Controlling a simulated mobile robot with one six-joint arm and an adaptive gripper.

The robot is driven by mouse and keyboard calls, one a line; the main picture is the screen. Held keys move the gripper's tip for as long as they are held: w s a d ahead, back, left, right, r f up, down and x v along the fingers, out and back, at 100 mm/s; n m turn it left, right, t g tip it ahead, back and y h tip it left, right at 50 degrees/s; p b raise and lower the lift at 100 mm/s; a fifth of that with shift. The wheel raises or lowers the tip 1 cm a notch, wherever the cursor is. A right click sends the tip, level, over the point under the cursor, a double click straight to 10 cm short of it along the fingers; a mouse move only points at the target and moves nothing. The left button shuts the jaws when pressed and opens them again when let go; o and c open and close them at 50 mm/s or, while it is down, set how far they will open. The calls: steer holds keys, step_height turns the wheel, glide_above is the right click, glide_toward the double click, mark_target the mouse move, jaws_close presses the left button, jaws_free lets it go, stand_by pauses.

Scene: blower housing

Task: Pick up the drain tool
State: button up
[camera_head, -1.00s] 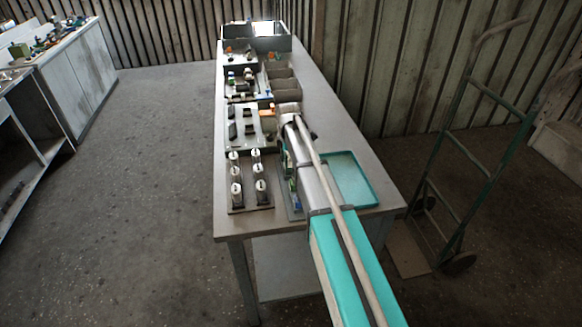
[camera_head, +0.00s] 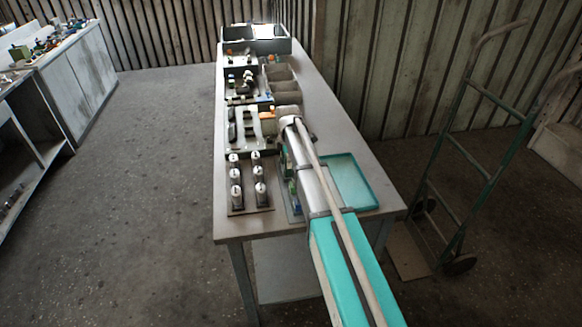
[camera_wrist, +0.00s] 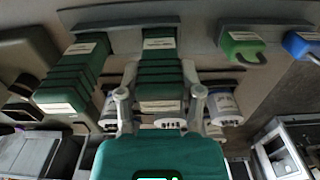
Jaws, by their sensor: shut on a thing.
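My gripper (camera_wrist: 159,102) has a finger on each side of a dark green ribbed tool (camera_wrist: 160,72) with a white label, and is shut on it. I take this to be the drain tool; its label is too small to read. A similar dark green ribbed tool (camera_wrist: 75,75) lies to its left in the wrist view. In the head view the end of my arm is over the workbench, and the fingers and held tool are hidden behind it.
A light green tool (camera_wrist: 242,45) and a blue tool (camera_wrist: 302,44) lie to the right. The workbench (camera_head: 345,120) carries racks of white-topped parts (camera_head: 235,175), a teal tray (camera_head: 350,182) and grey bins (camera_head: 280,73). A hand truck (camera_head: 470,150) stands at the right.

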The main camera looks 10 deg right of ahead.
steer(key=shift+r, duration=0.15)
step_height(320, 180, up, 2)
steer(key=shift+p, duration=1.2)
steer(key=s+a+r+p, duration=0.3)
steer(key=s+r+p, duration=0.7)
steer(key=s, duration=0.3)
steer(key=shift+s+a+r+p, duration=0.25)
steer(key=shift+s+r+p, duration=0.05)
steer(key=shift+r, duration=0.05)
step_height(320, 180, down, 3)
steer(key=shift+r+b, duration=0.2)
steer(key=shift+b, duration=1.05)
steer(key=shift+d+r, duration=0.1)
